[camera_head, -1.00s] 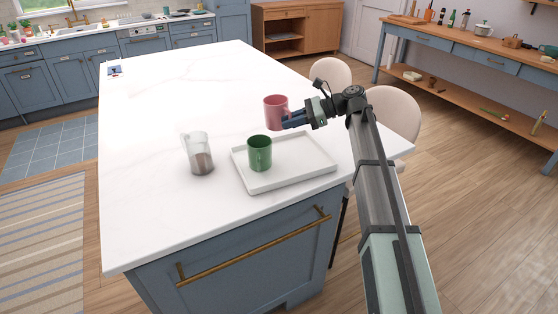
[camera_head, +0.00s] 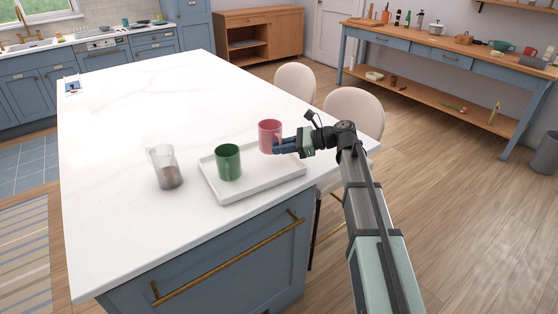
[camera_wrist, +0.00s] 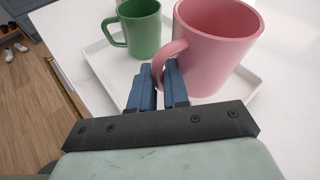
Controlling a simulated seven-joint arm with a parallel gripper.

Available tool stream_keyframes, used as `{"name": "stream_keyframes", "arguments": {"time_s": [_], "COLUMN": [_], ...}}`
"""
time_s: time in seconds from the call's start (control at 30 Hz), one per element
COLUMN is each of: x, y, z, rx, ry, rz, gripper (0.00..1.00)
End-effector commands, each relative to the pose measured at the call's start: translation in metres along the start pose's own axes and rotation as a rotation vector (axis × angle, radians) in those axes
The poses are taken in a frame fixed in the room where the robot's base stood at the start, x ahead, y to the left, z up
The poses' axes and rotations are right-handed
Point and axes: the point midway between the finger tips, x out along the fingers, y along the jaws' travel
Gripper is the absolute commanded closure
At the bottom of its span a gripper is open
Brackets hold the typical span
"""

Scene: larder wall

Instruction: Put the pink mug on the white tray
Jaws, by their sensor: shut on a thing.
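The pink mug (camera_head: 269,136) is upright at the back right of the white tray (camera_head: 237,194). My gripper (camera_head: 283,146) is shut on the mug's handle. In the wrist view the pink mug (camera_wrist: 215,45) fills the upper right, and my gripper's blue fingers (camera_wrist: 160,82) pinch its handle. The white tray (camera_wrist: 104,62) shows behind and below it. Whether the mug's base touches the tray or hangs above it, I cannot tell. A green mug (camera_head: 228,162) stands upright on the tray's left part; it also shows in the wrist view (camera_wrist: 140,30).
A clear glass jug (camera_head: 165,167) with something brown in it stands left of the tray. The white countertop (camera_head: 130,110) is mostly bare behind them. Two pale chairs (camera_head: 353,110) stand along its right side. The counter's front edge is close to the tray.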

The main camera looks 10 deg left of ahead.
Motion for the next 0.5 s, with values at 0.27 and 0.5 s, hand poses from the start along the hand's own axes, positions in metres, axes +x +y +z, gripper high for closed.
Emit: {"name": "stream_keyframes", "arguments": {"time_s": [0.27,0.5], "x": [0.007,0.015], "y": [0.003,0.007], "z": [-0.019,-0.043], "rx": [0.000,-0.001], "ry": [-0.002,-0.002], "rz": [0.001,0.000], "gripper": [1.00,1.00]}}
